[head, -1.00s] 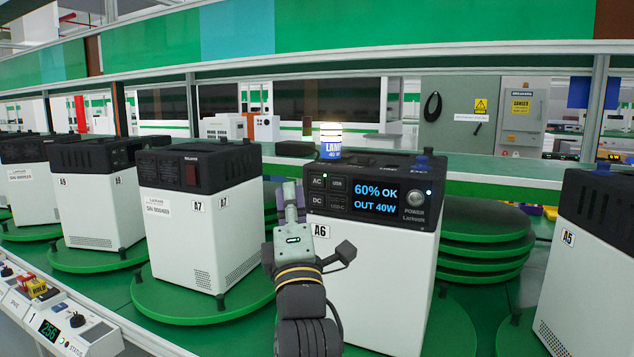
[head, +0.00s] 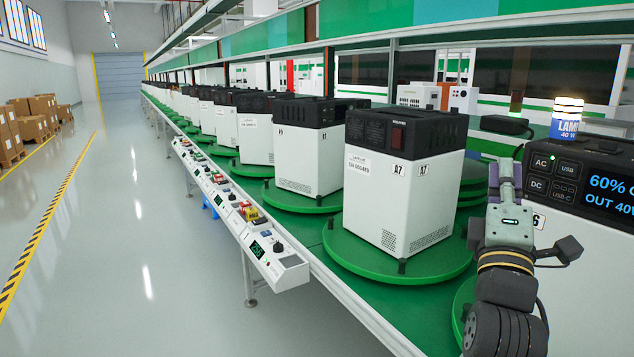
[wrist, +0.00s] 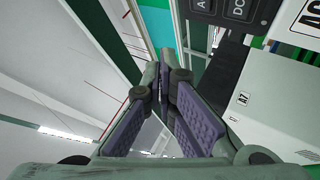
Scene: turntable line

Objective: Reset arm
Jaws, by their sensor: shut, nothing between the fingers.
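My gripper (head: 503,182) is raised at the right of the head view, its fingers pointing up, in front of the left side of power station A6 (head: 590,235). In the wrist view my gripper (wrist: 165,85) has its two purple-padded fingers together at the tips with nothing between them. The screen of A6 is partly cut off and shows "60%" and "OUT 40". A lit lamp (head: 566,120) marked "40 W" stands on top of A6. I cannot tell whether my gripper touches A6.
Power station A7 (head: 385,200) stands on a green turntable (head: 350,262) left of my gripper. Several more units recede along the line. A control strip (head: 270,258) runs along the front edge. The aisle floor (head: 150,240) at left is clear; cartons (head: 40,107) stand beyond it.

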